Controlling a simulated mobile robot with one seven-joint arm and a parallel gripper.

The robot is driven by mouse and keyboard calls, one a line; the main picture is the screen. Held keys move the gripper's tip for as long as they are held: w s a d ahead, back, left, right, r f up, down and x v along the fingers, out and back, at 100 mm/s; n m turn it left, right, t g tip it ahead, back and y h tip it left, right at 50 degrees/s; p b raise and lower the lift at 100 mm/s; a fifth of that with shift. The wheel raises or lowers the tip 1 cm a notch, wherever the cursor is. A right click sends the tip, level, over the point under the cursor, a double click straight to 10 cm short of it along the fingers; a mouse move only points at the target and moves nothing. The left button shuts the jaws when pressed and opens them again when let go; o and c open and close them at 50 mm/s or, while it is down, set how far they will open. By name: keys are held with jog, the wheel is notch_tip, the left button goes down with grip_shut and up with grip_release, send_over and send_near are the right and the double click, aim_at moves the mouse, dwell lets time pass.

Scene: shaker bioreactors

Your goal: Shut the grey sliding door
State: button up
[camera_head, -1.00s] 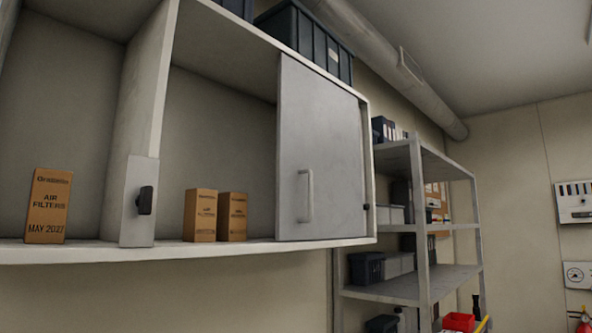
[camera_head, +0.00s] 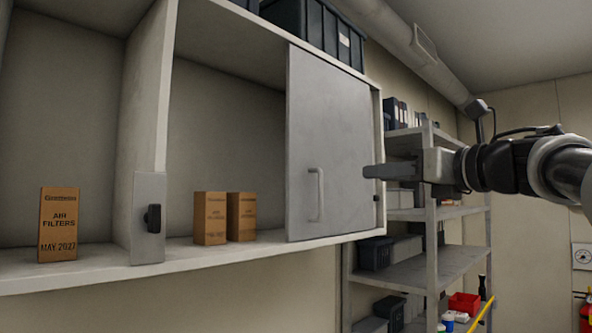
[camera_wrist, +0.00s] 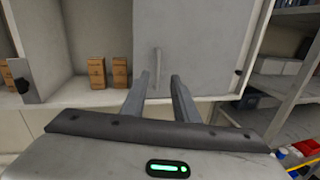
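The grey sliding door (camera_head: 335,130) covers the right end of the wall cabinet (camera_head: 200,252). The bay to its left stands open. A pale vertical bar handle (camera_head: 317,195) sits low on the door, left of its middle. It also shows in the wrist view (camera_wrist: 156,68). My gripper (camera_head: 374,171) is at the right of the door in the head view, in front of the cabinet. In the wrist view my gripper (camera_wrist: 159,77) has its two fingers apart with nothing between them, and the handle shows beyond their tips. The fingers do not touch the handle.
Two small brown boxes (camera_head: 224,217) stand in the open bay left of the door. An air filter box (camera_head: 60,224) stands in the left bay. A divider with a dark catch (camera_head: 153,218) separates the bays. Metal shelving (camera_head: 430,270) stands to the right.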

jog(key=n+p, duration=0.1)
jog(key=p, duration=0.3)
send_near(322, 179)
jog(key=x, duration=0.8)
jog(key=shift+w+a, duration=0.15)
jog(key=shift+w, duration=0.15)
grip_shut()
